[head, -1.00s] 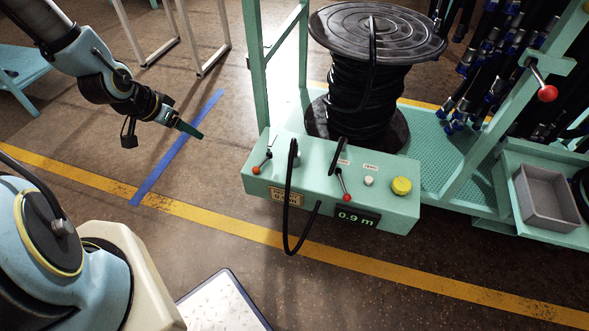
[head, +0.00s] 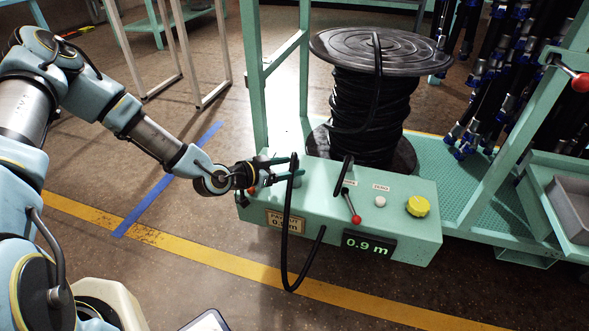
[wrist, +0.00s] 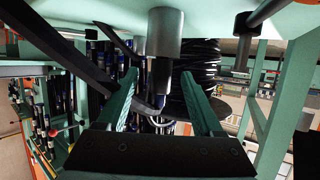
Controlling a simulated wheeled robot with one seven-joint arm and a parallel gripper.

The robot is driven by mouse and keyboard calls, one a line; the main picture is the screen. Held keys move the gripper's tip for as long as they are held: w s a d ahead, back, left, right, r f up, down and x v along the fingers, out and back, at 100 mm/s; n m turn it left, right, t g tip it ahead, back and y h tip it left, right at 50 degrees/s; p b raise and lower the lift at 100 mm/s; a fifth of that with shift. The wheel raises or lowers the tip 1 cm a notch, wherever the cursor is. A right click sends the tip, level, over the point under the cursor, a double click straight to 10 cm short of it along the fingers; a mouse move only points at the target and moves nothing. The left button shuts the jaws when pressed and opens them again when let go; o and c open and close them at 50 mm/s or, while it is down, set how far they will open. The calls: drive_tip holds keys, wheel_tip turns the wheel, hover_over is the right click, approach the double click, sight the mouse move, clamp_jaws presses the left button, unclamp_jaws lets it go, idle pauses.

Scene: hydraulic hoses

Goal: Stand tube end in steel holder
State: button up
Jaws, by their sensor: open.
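The black tube (head: 284,250) hangs in a loop at the left front of the green control box (head: 330,208). Its upper end bends over at the box's top, close to my gripper (head: 280,168). The wrist view looks upside down: there the grey steel holder (wrist: 164,32) juts from the green surface, and a narrower dark metal piece (wrist: 161,82) lines up with it, seemingly the tube end. My gripper (wrist: 165,102) is open, its two green fingers either side of that piece. I cannot tell whether they touch it, or how deep it sits in the holder.
A big black hose reel (head: 370,105) stands behind the box. A red-knobbed lever (head: 351,205) and a yellow button (head: 419,206) rise from the box's top, right of my gripper. A green post (head: 253,80) stands behind my gripper.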

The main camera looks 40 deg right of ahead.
drive_tip(key=x, duration=0.5)
drive_tip(key=shift+d+f, duration=0.25)
drive_tip(key=shift+f, duration=0.1)
clamp_jaws()
idle(0.3)
